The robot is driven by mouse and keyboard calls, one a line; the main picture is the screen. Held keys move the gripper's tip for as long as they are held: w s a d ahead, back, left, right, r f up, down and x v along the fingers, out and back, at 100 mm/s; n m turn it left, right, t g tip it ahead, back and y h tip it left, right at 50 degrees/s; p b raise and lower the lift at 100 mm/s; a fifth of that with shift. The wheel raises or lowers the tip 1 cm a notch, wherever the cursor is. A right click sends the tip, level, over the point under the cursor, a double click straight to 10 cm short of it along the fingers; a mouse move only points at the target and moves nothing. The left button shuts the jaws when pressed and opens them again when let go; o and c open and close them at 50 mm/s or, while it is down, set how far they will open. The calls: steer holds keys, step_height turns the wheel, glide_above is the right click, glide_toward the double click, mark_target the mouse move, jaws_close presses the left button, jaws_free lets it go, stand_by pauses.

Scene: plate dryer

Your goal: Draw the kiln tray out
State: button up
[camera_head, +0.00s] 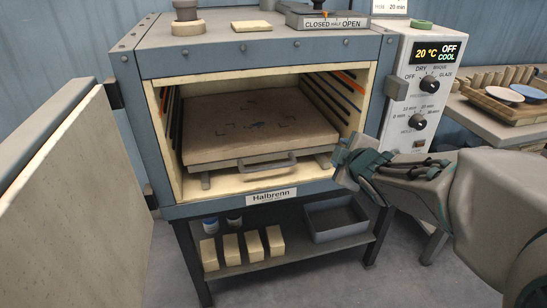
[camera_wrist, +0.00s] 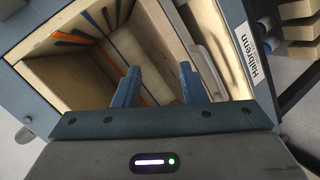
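The kiln tray (camera_head: 225,120) is a flat, beige slab with dark marks on top, inside the open kiln (camera_head: 250,60). A grey bar handle (camera_head: 268,163) runs along its front edge, just inside the kiln mouth. My gripper (camera_head: 342,162) is at the right side of the mouth, to the right of the handle and apart from it. In the wrist view my gripper (camera_wrist: 158,82) has two blue fingers spread with nothing between them. The handle (camera_wrist: 208,58) shows beyond the right finger there, and the tray (camera_wrist: 160,45) is partly hidden by the fingers.
The kiln door (camera_head: 75,190) stands wide open at the left. A control panel (camera_head: 425,85) reads 20 °C, OFF and COOL. A shelf below holds beige blocks (camera_head: 232,250) and a grey bin (camera_head: 335,218). A side table (camera_head: 500,120) stands at the right. Floor in front is clear.

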steer(key=w+a+f+n+y+b, duration=0.2)
steer(key=a+f+n+y+b, duration=0.15)
steer(key=f+b, duration=0.2)
steer(key=n+y+b, duration=0.5)
steer(key=n, duration=0.2)
glide_toward(272, 168)
steer(key=shift+g, duration=0.4)
steer(key=b+x, duration=0.2)
steer(key=x, duration=0.7)
steer(key=shift+w+r+b, duration=0.15)
steer(key=shift+w+b, duration=0.2)
steer(key=shift+w, duration=0.05)
steer(key=shift+w+a, duration=0.45)
steer(key=shift+w, duration=0.1)
jaws_close()
